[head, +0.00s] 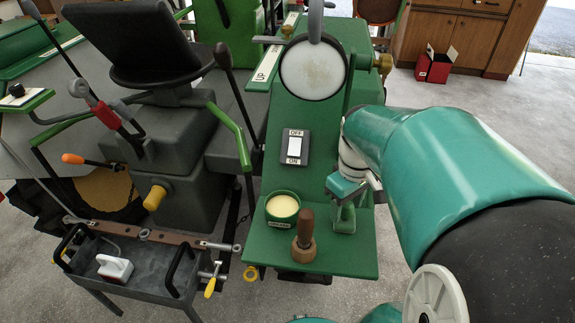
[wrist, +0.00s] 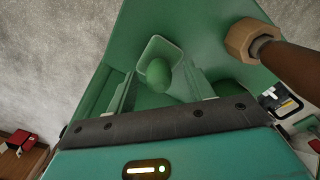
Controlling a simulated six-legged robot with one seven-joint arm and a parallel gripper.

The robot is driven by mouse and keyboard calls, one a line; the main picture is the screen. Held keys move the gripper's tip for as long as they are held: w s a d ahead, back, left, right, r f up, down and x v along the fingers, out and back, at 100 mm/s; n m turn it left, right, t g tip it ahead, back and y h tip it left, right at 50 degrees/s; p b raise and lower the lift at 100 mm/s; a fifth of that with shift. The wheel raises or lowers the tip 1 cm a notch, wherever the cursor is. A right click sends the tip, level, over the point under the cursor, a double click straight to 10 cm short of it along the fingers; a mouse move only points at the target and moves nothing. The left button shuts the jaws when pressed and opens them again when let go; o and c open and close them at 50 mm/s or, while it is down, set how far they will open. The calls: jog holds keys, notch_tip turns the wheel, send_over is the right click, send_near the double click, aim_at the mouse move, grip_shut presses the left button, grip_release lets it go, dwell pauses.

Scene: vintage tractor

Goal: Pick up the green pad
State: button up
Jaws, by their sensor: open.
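The green pad (wrist: 157,73) appears in the wrist view as a rounded green knob over a squarish, pale-edged base on the green shelf. My gripper (wrist: 161,82) is open, with one finger on each side of the knob. I cannot tell whether either finger touches it. In the head view my gripper (head: 346,192) points down over the right part of the green shelf (head: 345,262). A small green piece (head: 344,219) shows beneath it, and my gripper hides much of that spot.
A wooden-handled tool (head: 304,237) stands left of my gripper on the shelf, beside a green bowl (head: 282,207) with pale yellow contents. An OFF/ON switch (head: 295,147) and a round gauge (head: 313,69) are on the sloped panel behind. A grey tool tray (head: 140,265) is at lower left.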

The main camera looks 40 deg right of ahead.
jog(key=shift+f, duration=0.1)
jog(key=shift+c, duration=0.4)
jog(key=c, duration=0.9)
jog(key=shift+c, duration=0.2)
notch_tip(320, 180, up, 10)
jog(key=o, duration=0.3)
grip_shut()
